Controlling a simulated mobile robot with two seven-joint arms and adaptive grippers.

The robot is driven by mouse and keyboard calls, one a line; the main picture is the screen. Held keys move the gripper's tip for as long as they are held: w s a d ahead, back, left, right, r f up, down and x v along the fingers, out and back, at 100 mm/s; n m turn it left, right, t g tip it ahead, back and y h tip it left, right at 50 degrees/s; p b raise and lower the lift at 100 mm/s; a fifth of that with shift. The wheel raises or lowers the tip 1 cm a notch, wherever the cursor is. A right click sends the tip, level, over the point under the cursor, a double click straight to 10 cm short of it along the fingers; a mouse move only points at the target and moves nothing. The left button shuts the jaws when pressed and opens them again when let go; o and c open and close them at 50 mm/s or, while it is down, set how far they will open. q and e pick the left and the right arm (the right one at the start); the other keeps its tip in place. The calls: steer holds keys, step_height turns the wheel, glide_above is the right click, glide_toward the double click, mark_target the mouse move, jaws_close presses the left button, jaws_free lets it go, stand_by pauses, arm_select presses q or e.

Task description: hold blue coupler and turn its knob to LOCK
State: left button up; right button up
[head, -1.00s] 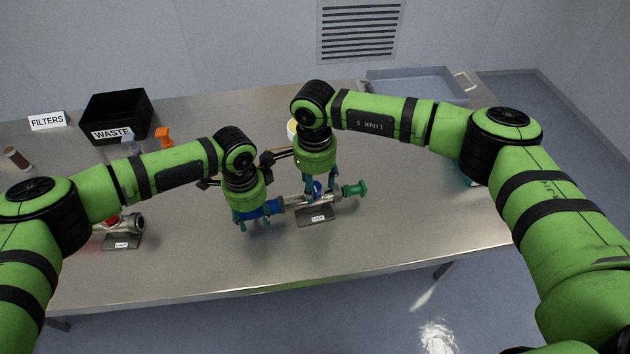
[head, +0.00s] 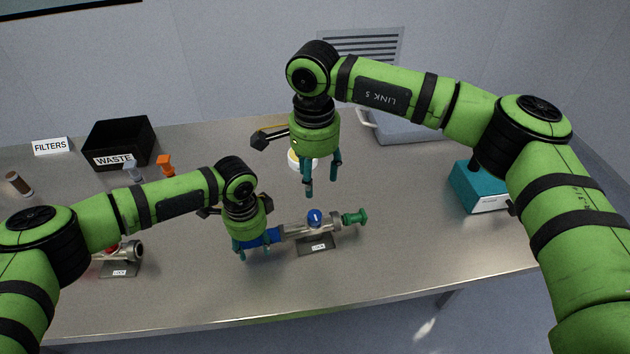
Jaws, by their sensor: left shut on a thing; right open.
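The coupler (head: 297,231) is a metal cylinder lying across a dark stand with a LOCK label (head: 318,247). Its blue left end (head: 262,239) is in my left gripper (head: 253,250), which is shut on it. A blue knob (head: 314,217) with a pale mark sits on top of the coupler; the mark looks roughly upright, pointing toward the label or away from it. A green fitting (head: 355,217) is at the coupler's right end. My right gripper (head: 322,187) is open and empty, above and behind the knob, clear of it.
A second coupler with a red part (head: 122,251) lies on a stand at left. Behind are a black WASTE bin (head: 119,143), an orange item (head: 166,165) and a FILTERS sign (head: 51,146). A teal box (head: 480,188) stands at right. The table right of the green fitting is clear.

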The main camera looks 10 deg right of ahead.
arm_select(q)
steer(key=o, duration=1.5)
steer(key=shift+o, duration=0.2)
step_height(320, 180, up, 12)
